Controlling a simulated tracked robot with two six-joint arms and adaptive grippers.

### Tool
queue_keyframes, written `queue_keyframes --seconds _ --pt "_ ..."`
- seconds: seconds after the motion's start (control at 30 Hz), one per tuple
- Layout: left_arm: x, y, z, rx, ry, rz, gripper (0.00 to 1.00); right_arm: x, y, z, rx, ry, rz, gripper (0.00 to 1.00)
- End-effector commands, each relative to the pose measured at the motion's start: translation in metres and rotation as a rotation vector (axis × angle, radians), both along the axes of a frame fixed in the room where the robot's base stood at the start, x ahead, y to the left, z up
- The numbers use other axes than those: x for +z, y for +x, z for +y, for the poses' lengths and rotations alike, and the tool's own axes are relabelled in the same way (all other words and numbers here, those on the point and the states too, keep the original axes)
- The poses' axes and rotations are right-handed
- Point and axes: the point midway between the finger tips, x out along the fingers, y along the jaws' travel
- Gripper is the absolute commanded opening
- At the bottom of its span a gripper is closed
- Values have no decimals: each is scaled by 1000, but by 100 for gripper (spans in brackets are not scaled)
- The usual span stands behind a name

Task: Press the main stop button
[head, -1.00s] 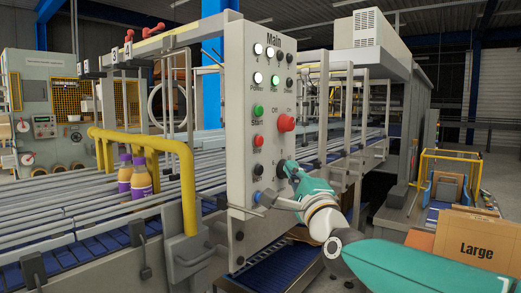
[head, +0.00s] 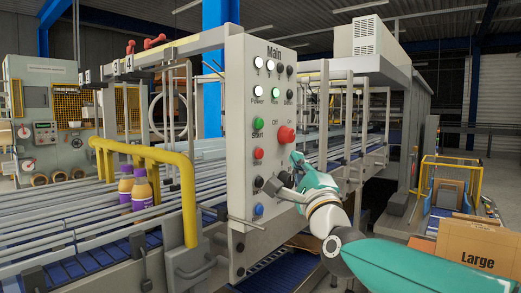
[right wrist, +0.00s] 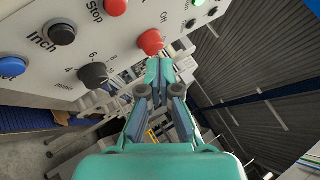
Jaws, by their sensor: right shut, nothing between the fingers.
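The grey Main panel (head: 240,75) stands upright in the middle of the head view. Its small red Stop button (head: 258,153) sits in the left column, below the green Start button (head: 258,123). The Stop button also shows at the top edge of the right wrist view (right wrist: 115,6). A larger red rotary knob (head: 286,134), marked Off and On, is to its right. My right gripper (head: 296,158) is shut and empty, just below this knob; in the right wrist view its tips (right wrist: 159,64) are close to the knob (right wrist: 150,42). Contact cannot be told. My left gripper is out of view.
Below Stop are a black Inch button (right wrist: 62,33) and a blue button (right wrist: 12,67). A black selector knob (right wrist: 93,75) is beside them. A yellow rail (head: 187,190) and a conveyor with purple bottles (head: 142,188) are left of the panel.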

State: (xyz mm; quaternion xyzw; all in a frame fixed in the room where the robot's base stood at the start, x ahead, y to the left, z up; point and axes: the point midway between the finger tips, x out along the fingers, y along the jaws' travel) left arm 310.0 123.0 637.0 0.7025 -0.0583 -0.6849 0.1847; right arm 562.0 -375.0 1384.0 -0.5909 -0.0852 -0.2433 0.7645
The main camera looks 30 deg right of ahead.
Motion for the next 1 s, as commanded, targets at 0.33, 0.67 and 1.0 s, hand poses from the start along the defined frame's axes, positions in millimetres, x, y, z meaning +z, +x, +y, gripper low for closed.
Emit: queue_keyframes --seconds 0.33,0.67,1.0 --pt "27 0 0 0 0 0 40 1 42 18 1 0 0 0" --pt "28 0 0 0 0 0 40 0 56 23 0 0 -1 0" --pt "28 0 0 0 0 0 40 0 56 23 -2 -1 0 0"
